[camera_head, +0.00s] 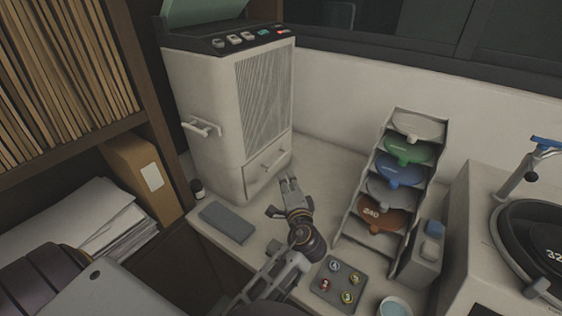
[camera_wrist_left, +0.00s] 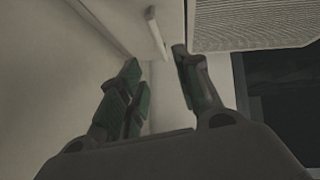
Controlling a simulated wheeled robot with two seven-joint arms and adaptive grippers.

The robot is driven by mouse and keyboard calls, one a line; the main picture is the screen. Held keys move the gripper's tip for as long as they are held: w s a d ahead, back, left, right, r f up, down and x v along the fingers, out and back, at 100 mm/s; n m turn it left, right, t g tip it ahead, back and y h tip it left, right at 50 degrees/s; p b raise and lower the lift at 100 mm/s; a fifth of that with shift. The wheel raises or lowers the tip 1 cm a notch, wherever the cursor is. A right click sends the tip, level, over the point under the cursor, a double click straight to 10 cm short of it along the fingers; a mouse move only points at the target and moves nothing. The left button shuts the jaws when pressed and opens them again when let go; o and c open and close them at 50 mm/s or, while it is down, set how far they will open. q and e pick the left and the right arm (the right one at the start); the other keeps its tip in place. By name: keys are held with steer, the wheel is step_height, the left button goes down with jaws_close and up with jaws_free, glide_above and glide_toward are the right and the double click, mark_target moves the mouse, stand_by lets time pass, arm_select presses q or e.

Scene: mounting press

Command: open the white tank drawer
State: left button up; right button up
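The white tank (camera_head: 205,110) stands at the back left of the counter, with a vented panel and a dark control strip on top. Its drawer (camera_head: 260,172) is low on the vented side and looks shut. A small pale handle (camera_head: 275,159) sits on the drawer front. My left gripper (camera_head: 281,196) is open and empty, in front of and a little below the drawer. In the left wrist view, the handle (camera_wrist_left: 156,32) appears beyond the gap between the open fingertips (camera_wrist_left: 157,58), apart from them. My right gripper is not in view.
A grey pad (camera_head: 227,222) lies left of my gripper, near a small dark bottle (camera_head: 197,188). A stepped rack (camera_head: 345,222) of coloured dishes stands to the right. A plate with several round badges (camera_head: 338,283) lies in front. Another machine (camera_head: 470,215) is far right.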

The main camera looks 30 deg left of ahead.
arm_select(q)
steer(key=p+x, duration=0.2)
steer(key=x, duration=1.2)
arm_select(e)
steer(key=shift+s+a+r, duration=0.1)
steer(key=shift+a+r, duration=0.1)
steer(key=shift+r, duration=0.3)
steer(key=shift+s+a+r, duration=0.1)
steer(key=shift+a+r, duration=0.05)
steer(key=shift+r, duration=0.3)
arm_select(q)
steer(key=shift+s, duration=0.1)
steer(key=c, duration=0.6)
jaws_close()
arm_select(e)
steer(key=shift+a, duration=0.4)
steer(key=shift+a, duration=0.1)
